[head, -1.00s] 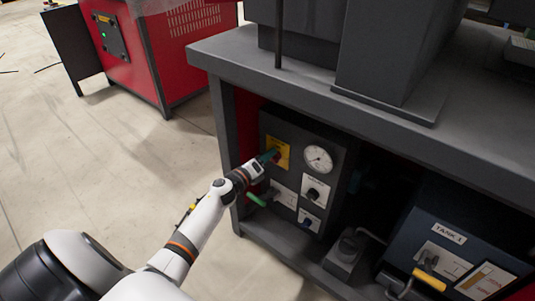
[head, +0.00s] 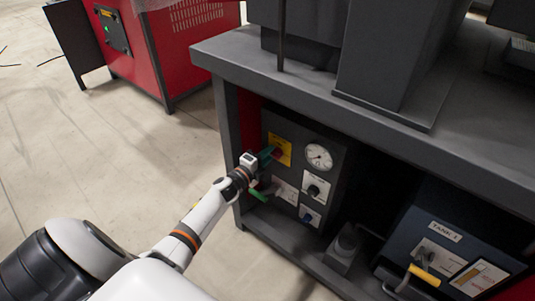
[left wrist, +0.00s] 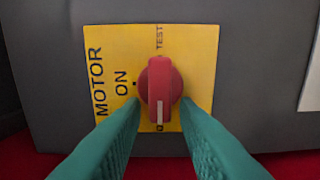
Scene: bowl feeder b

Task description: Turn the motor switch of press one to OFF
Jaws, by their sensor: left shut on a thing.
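The motor switch is a red knob (left wrist: 159,88) with a white pointer mark, on a yellow plate (left wrist: 205,60) lettered MOTOR, ON and TEST. In the left wrist view the plate looks turned sideways, and the white mark points down toward a label that is mostly hidden. ON with a dot is left of the knob and TEST is above it. My left gripper (left wrist: 160,108) has its teal fingers on both sides of the knob, shut on it. In the head view the left gripper (head: 270,155) reaches the yellow plate (head: 285,146) on the dark panel. My right gripper is not in view.
The panel also carries a round gauge (head: 319,157), a black knob (head: 313,190) and a green-handled lever (head: 258,195). The grey bench top (head: 300,88) overhangs above. A TANK 1 box (head: 445,232) with a yellow handle stands right. Open floor lies left.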

